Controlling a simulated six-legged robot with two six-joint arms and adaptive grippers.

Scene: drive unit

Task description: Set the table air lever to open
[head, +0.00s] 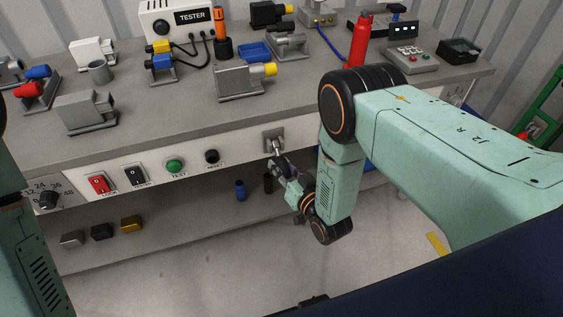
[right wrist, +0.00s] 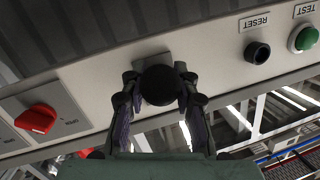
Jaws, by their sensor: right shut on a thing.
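A lever on a grey square plate (head: 273,135) sits on the white front panel of the bench in the head view. My right gripper (head: 277,158) is at this lever from below. In the right wrist view its two fingers stand on either side of a round black knob (right wrist: 160,85) and are shut on it. The knob hides the lever's shaft there. A red handle (right wrist: 37,118) on a pale plate, with small lettering that seems to read OPEN, is at the left, apart from the gripper. My left gripper is out of view.
A black RESET button (head: 211,156), a green TEST button (head: 175,166), a black switch (head: 135,176) and a red switch (head: 99,184) line the panel left of the lever. A lower shelf holds a blue cylinder (head: 240,190). Floor in front is clear.

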